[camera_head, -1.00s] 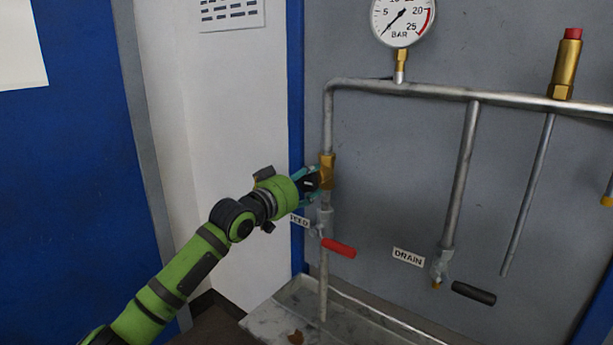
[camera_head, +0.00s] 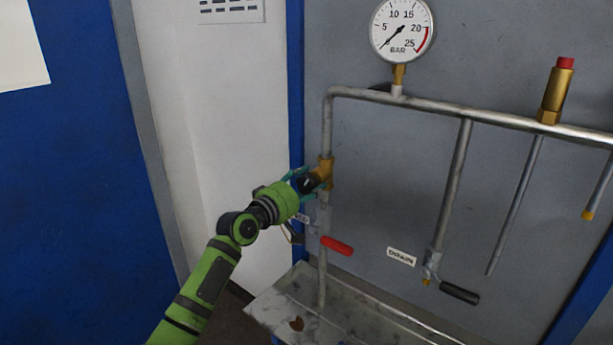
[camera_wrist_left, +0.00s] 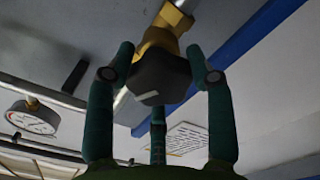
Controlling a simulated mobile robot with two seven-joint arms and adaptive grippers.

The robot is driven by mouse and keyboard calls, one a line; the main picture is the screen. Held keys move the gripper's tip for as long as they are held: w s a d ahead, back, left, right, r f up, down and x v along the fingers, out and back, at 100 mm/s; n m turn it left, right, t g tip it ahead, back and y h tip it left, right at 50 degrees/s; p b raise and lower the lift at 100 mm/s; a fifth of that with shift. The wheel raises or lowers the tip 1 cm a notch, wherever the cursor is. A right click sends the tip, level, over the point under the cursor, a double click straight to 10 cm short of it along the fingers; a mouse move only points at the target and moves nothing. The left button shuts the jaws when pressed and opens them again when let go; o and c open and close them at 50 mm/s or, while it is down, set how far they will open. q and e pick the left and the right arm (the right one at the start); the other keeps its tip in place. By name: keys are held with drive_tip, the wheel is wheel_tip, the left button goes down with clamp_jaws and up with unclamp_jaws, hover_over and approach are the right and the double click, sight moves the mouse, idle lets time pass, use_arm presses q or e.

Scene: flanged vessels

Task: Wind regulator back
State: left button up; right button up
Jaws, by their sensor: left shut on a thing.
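The regulator's brass body (camera_head: 327,172) sits on the vertical pipe at the left of the grey panel, with its black knob facing my gripper. My left gripper (camera_head: 306,183) is at the knob, its teal fingers around it. In the left wrist view the dark faceted knob (camera_wrist_left: 160,76), with a pale mark on its face, lies between the fingers, and the brass body (camera_wrist_left: 158,40) is behind it. The fingers are shut on the knob. The pressure gauge (camera_head: 401,28) above has its needle at the low end. My right gripper is not in view.
Below the regulator is a red-handled feed valve (camera_head: 337,245). A drain valve with a black handle (camera_head: 459,293) is to the right. A brass fitting with a red cap (camera_head: 556,92) stands on the top pipe. A metal tray (camera_head: 350,315) lies beneath.

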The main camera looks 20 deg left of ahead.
use_arm(q)
drive_tip(key=n+p, duration=0.2)
drive_tip(key=n, duration=0.1)
drive_tip(key=shift+r+n, duration=0.25)
drive_tip(key=shift+n, duration=0.05)
drive_tip(key=shift+n+p, duration=0.7)
drive_tip(key=shift+n, duration=0.4)
drive_tip(key=shift+f, duration=0.1)
drive_tip(key=o, duration=1.2)
drive_tip(key=shift+w+f, duration=0.1)
